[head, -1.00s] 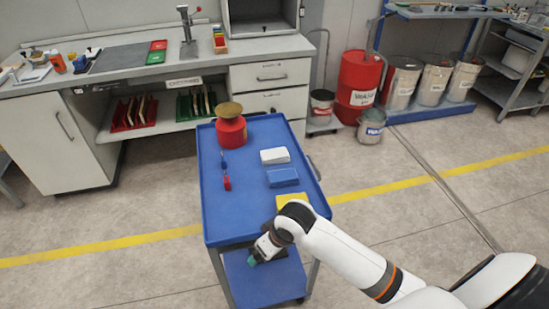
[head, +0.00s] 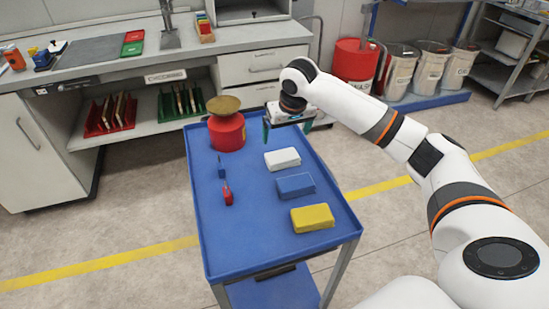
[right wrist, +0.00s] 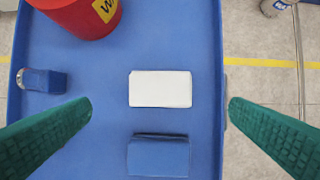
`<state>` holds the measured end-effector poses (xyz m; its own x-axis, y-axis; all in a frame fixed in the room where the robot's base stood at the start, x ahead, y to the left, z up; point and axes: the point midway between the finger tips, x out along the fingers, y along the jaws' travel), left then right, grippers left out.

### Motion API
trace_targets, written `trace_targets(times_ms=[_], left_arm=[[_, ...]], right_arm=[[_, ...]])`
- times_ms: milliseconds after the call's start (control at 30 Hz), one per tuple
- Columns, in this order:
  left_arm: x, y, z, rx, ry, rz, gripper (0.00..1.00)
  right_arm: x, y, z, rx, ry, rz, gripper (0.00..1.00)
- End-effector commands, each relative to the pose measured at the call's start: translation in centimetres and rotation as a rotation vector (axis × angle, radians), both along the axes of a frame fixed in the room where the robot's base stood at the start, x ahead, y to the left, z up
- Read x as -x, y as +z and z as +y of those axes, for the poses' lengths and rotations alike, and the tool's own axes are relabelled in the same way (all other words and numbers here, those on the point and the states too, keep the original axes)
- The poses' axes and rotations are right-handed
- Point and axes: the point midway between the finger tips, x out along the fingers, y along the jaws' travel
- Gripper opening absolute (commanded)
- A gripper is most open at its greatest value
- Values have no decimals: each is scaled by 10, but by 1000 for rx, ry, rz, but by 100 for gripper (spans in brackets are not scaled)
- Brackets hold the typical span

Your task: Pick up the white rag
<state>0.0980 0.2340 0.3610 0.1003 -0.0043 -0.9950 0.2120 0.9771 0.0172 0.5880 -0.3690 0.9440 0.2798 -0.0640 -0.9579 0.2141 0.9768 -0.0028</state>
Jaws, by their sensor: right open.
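The white rag (head: 282,159) is a folded block lying flat on the blue cart top (head: 252,220), near its right edge. In the right wrist view the white rag (right wrist: 160,89) lies between and beyond the two green fingers. My right gripper (head: 287,139) is open and empty above the cart, a little beyond the rag in the head view. It also shows in the right wrist view (right wrist: 160,118), fingers wide apart and not touching the rag. My left gripper is not in view.
A blue rag (head: 295,186) and a yellow rag (head: 312,218) lie in a row nearer than the white one. A red can (head: 227,133) stands at the cart's far left. Small blue (head: 221,171) and red (head: 228,196) items lie left of the rags.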

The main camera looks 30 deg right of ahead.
Motion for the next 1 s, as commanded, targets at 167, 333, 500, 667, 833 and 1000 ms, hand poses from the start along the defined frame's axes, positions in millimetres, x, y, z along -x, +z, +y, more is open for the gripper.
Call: trace_targets(times_ms=[167, 333, 500, 667, 833, 1000], left_arm=[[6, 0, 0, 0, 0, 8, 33], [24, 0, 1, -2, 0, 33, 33], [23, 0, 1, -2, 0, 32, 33], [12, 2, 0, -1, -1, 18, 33], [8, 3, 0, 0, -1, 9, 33], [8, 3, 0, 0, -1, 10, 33]], right_arm=[[-7, -23, -5, -3, -13, 3, 100], [-15, -50, -7, -2, -13, 3, 100], [-19, -62, -7, -2, -11, 0, 100], [-21, -80, -6, -1, -10, 2, 100], [-26, -104, -6, -1, -10, 0, 100], [-28, -113, -7, 0, -9, -1, 100]])
